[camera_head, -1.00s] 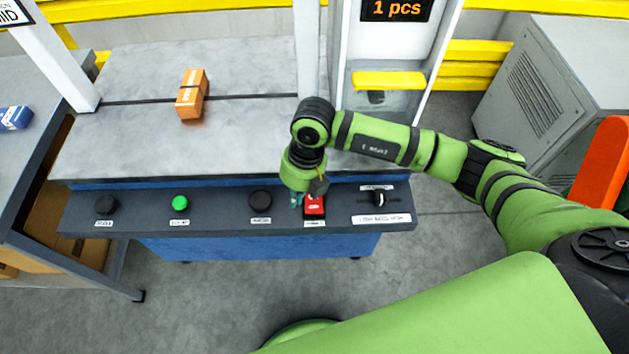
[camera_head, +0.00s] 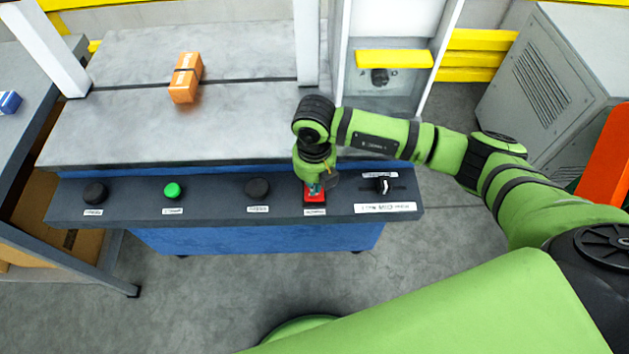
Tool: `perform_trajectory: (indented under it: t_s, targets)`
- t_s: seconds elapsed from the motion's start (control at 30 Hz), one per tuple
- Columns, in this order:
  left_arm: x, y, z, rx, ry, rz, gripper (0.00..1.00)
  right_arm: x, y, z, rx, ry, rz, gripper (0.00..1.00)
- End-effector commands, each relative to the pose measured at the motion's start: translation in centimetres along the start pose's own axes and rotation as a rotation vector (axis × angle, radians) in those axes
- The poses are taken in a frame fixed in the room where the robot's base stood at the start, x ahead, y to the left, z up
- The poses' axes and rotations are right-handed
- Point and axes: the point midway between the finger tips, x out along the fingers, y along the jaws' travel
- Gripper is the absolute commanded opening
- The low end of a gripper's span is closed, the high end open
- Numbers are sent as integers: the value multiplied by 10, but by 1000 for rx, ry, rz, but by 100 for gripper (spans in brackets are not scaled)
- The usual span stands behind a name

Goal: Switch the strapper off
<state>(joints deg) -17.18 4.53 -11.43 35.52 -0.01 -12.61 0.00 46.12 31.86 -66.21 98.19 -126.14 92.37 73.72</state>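The strapper's control panel (camera_head: 225,216) is a dark strip along the front of the grey table. It carries a black button (camera_head: 95,193), a green button (camera_head: 173,190), another black button (camera_head: 257,188), a red switch (camera_head: 315,196) and a rotary knob (camera_head: 383,186) at the right. My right gripper (camera_head: 316,188) points down directly over the red switch and covers its upper part. Contact is too small to tell, and so is whether the fingers are open. My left gripper is not in view.
An orange strapped box (camera_head: 186,77) lies on the grey tabletop (camera_head: 130,130). A white post frame with a yellow bar (camera_head: 394,59) stands behind the panel. A grey cabinet (camera_head: 545,85) is at the right. A blue box (camera_head: 9,102) lies on the left table.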

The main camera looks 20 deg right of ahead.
Motion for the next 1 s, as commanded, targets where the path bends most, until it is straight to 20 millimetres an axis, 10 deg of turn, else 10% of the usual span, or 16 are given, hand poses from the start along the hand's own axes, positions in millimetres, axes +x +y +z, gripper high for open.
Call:
perform_trajectory:
  t_s: [1.0]
  targets:
    - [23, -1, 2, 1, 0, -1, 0, 26, 0, 0, 0, 0, 1, 0]
